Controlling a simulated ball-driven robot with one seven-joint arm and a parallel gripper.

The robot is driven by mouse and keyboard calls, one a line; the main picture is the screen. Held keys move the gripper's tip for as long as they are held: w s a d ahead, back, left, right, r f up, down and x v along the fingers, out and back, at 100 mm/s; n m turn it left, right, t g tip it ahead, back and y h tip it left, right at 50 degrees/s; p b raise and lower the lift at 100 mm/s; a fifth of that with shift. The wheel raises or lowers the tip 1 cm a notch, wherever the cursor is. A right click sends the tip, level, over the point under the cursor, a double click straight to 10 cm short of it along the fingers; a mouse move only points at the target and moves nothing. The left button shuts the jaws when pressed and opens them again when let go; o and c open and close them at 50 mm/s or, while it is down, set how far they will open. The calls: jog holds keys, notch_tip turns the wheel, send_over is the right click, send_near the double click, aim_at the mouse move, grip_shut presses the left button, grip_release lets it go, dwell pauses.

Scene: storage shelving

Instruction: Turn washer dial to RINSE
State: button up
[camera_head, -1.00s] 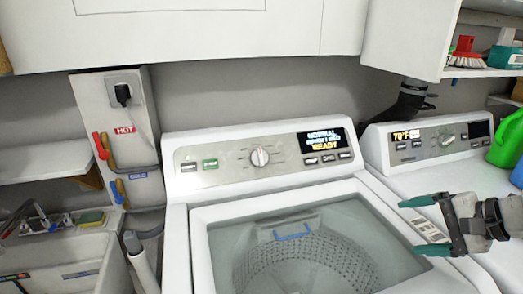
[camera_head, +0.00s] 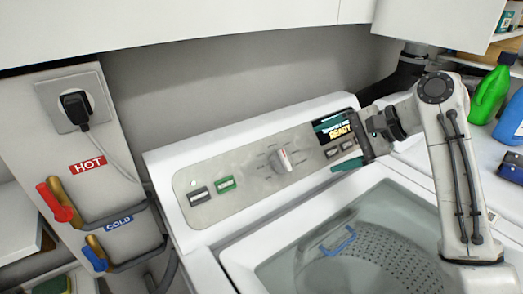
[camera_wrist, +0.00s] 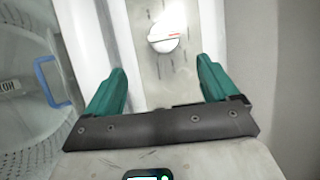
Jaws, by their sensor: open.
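My gripper (camera_head: 331,147) has teal fingers and stands to the right of the dial, in front of the panel and partly over the display (camera_head: 338,130). The gripper also shows in the wrist view (camera_wrist: 160,88), open and empty, apart from the dial. The display reads READY on its lower line; its upper lines are partly hidden. The labels around the dial are too small to read.
The open washer tub (camera_head: 375,262) with a blue part (camera_head: 338,241) inside lies below the panel. White cabinets (camera_head: 190,25) hang above. Hot and cold valves (camera_head: 62,205) are at left. A green bottle (camera_head: 490,92) stands at right. Grey wall (camera_head: 215,90) is bare behind the panel.

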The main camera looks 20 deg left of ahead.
aim_at(288, 160)
jog(key=x, duration=1.1)
jog(key=shift+w+a+r, duration=0.1)
jog(key=shift+a+r, duration=0.05)
jog(key=shift+a, duration=0.3)
jog(key=shift+c, duration=0.2)
jog(key=c, duration=1)
jog(key=shift+p, duration=0.3)
